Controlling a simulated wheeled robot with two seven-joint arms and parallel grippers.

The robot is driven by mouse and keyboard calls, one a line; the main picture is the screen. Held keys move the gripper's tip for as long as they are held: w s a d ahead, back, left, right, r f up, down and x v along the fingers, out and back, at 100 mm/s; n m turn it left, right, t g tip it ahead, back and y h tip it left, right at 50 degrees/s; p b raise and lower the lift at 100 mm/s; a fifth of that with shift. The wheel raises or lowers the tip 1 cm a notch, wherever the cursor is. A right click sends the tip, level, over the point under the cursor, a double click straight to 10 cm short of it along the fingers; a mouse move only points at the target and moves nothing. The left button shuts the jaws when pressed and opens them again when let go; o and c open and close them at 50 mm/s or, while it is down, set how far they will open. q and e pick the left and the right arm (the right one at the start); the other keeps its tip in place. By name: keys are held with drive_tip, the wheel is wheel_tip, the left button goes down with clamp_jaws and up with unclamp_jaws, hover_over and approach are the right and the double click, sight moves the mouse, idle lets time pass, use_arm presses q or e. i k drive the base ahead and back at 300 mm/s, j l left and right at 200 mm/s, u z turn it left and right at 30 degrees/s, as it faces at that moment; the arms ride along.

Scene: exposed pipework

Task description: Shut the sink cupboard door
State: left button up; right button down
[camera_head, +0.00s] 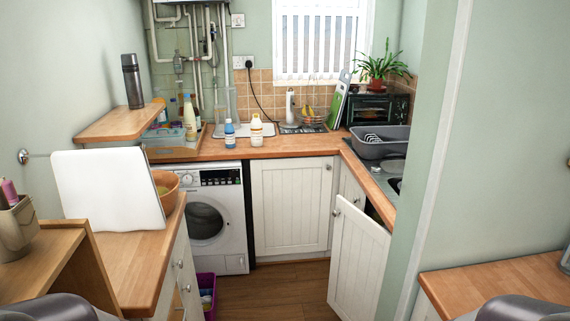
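A white panelled cupboard door (357,262) stands open on the right, below the worktop that carries the grey washing-up bowl. It swings out into the floor space, and its round knob (337,212) is near the top of its left edge. A dark gap shows behind its top edge. The inside of the cupboard is mostly hidden by the door and the green wall. The sink itself is hard to make out; a metal surface (393,167) shows by the bowl. Neither of my grippers is in view; only grey parts of my arms show at the bottom corners.
A green wall end (425,140) stands close to the door's right. A washing machine (208,220) and a closed cupboard (292,207) line the back. A wooden counter (135,262) juts in at left, with a purple bin (206,292) beside it. Bare floor (280,290) lies between.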

sight(361, 246)
drive_tip(key=i+j, duration=0.1)
drive_tip(key=i, duration=1)
drive_tip(key=i+j+z, duration=0.1)
drive_tip(key=i, duration=0.45)
drive_tip(key=i+j, duration=0.2)
drive_tip(key=i, duration=0.35)
drive_tip(key=i+j, duration=0.1)
drive_tip(key=i, duration=0.5)
drive_tip(key=z, duration=0.05)
